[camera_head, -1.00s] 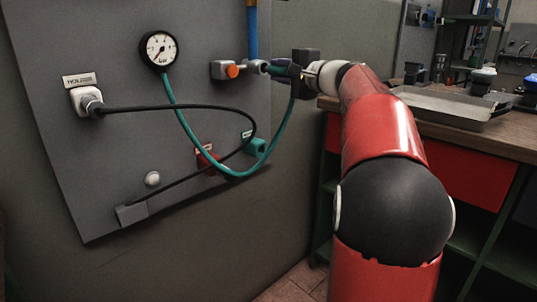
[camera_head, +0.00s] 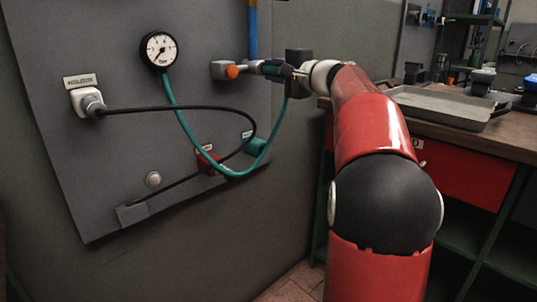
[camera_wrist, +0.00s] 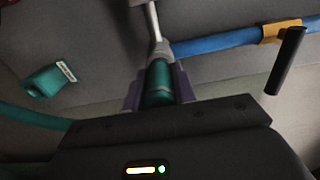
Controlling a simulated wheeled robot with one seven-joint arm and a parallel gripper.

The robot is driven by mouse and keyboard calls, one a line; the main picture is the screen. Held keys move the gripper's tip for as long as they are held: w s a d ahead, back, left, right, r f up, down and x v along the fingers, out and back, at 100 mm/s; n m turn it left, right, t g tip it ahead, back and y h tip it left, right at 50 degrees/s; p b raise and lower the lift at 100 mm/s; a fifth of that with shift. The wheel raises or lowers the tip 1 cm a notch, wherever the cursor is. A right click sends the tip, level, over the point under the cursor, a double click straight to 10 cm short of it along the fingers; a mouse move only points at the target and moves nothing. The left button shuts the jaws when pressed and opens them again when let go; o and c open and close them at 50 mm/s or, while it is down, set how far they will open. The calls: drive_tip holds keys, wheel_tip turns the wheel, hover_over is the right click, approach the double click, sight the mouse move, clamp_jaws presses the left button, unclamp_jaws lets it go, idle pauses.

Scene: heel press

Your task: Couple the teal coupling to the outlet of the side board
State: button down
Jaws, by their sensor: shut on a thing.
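My gripper (camera_head: 284,72) is shut on the teal coupling (camera_head: 271,69) at the end of the teal hose (camera_head: 182,124). In the wrist view, the coupling (camera_wrist: 158,83) sits between my purple fingers (camera_wrist: 157,92). The grey metal outlet (camera_head: 254,66) sticks out from the side board (camera_head: 110,160), beside an orange knob (camera_head: 232,72). In the wrist view, the outlet's end (camera_wrist: 158,50) is in line with the coupling and seems to touch it. I cannot tell whether the two are locked together.
A gauge (camera_head: 159,48), a black cable (camera_head: 190,107) and a red holder (camera_head: 208,160) are on the board. A teal holder (camera_wrist: 48,79) shows beside the hose. A blue pipe (camera_head: 252,32) rises above the outlet. A workbench with a tray (camera_head: 440,104) stands at right.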

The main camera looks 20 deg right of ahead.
drive_tip(key=shift+w, duration=0.15)
drive_tip(key=c, duration=1.1)
unclamp_jaws()
drive_tip(key=shift+a, duration=0.1)
drive_tip(key=shift+o, duration=0.2)
